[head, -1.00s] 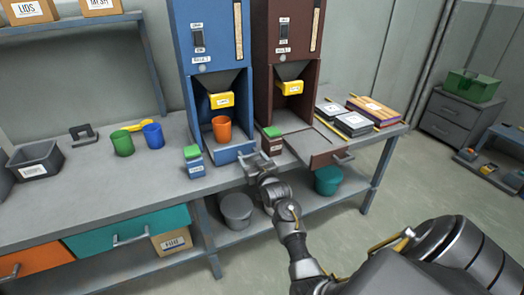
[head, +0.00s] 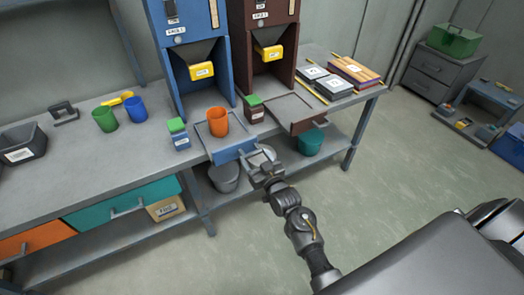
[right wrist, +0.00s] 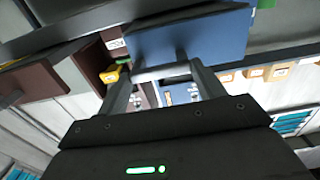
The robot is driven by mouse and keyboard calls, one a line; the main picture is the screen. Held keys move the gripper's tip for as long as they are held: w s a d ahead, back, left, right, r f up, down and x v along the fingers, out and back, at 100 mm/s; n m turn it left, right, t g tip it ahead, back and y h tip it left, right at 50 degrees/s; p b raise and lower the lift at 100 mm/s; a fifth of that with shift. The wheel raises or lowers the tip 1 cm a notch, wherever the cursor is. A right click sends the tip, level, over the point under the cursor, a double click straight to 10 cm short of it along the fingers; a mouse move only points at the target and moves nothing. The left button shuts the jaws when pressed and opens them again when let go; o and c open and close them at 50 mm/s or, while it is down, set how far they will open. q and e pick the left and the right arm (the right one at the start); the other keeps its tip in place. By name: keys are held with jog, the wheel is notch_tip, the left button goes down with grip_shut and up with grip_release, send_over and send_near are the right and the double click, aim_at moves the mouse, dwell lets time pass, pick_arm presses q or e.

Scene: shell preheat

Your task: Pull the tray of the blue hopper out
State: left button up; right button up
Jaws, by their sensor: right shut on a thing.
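The blue hopper (head: 190,45) stands on the workbench with a yellow spout (head: 201,71). Its tray (head: 203,134) is slid out toward me past the bench's front edge, with a blue front panel (head: 234,151). An orange cup (head: 217,122) stands upright on the tray. My right gripper (head: 258,166) is at the tray's front and shut on its handle. In the right wrist view the handle (right wrist: 162,72) lies between the fingers, with the blue tray front (right wrist: 190,38) beyond it. My left gripper is not in view.
The brown hopper (head: 264,30) stands to the right, its tray (head: 295,117) also out. Small green-lidded boxes flank the blue tray, the left one (head: 178,133) close by. Green (head: 105,118) and blue (head: 135,108) cups stand left. Floor at right is open.

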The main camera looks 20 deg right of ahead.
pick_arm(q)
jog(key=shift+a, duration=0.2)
pick_arm(e)
jog(key=shift+s+f, duration=0.15)
jog(key=o, duration=1.4)
jog(key=shift+s, duration=0.2)
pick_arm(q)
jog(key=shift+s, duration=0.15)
pick_arm(e)
jog(key=shift+w, duration=0.1)
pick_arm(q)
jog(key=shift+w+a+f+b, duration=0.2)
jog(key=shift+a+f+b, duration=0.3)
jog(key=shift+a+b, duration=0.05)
pick_arm(e)
jog(key=s, duration=1)
jog(key=shift+s+d, duration=0.3)
jog(key=shift+s, duration=0.1)
